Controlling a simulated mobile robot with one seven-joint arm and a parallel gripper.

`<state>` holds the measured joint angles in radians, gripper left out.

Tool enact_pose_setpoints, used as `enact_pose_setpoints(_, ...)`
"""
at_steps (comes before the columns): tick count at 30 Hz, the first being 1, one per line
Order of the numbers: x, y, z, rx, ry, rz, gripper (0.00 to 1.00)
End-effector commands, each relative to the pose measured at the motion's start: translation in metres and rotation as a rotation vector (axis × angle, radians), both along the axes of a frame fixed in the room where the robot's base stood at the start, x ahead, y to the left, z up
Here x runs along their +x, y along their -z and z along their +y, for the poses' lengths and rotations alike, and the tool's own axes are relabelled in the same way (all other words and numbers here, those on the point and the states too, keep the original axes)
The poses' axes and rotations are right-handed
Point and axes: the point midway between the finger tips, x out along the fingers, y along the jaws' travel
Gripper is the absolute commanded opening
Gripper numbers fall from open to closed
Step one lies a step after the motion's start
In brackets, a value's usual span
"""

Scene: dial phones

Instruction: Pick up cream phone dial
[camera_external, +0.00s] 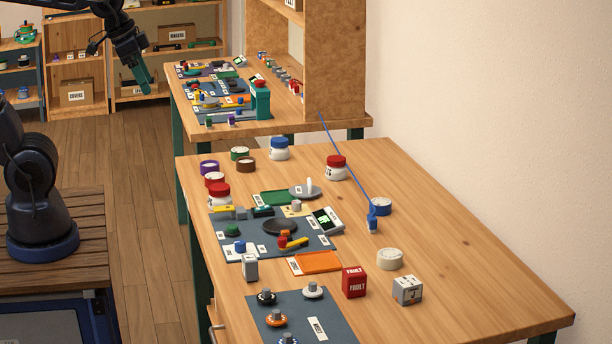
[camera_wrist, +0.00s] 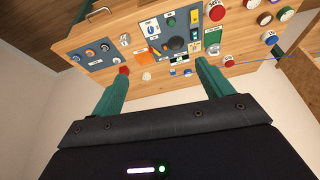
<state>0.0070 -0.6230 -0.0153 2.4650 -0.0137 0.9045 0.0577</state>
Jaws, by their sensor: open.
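A cream-white dial (camera_external: 312,291) with a grey knob lies on a dark blue-grey mat (camera_external: 322,330) at the near end of the table. A black-based dial (camera_external: 266,296), an orange dial (camera_external: 277,319) and a blue dial (camera_external: 288,339) lie on the same mat. In the wrist view the dial mat (camera_wrist: 96,55) is at upper left, too small to tell the cream dial for certain. My gripper (camera_external: 146,86) is up in the air at upper left, far from the dials. Its green fingers (camera_wrist: 162,66) are apart with nothing held between them.
A red FAULT cube (camera_external: 354,282), a grey cube (camera_external: 407,290) and a cream tape roll (camera_external: 390,258) stand right of the mat. Behind are an orange tray (camera_external: 317,262) and a cluttered work mat (camera_external: 318,245). The table's right side is clear.

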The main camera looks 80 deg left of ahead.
Motion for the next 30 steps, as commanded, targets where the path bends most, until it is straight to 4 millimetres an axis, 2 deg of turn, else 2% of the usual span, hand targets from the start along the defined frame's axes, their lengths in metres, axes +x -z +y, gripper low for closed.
enact_pose_setpoints(1, 0.014, -0.001, -0.003, 0.004, 0.017, 0.006, 0.79)
enact_pose_setpoints(7, 0.068, -0.001, -0.015, 0.017, 0.084, 0.011, 0.79)
enact_pose_setpoints(14, 0.131, 0.008, -0.031, 0.028, 0.164, 0.017, 0.79)
enact_pose_setpoints(23, 0.213, 0.034, -0.056, 0.034, 0.264, 0.021, 0.79)
enact_pose_setpoints(30, 0.276, 0.068, -0.077, 0.031, 0.341, 0.024, 0.79)
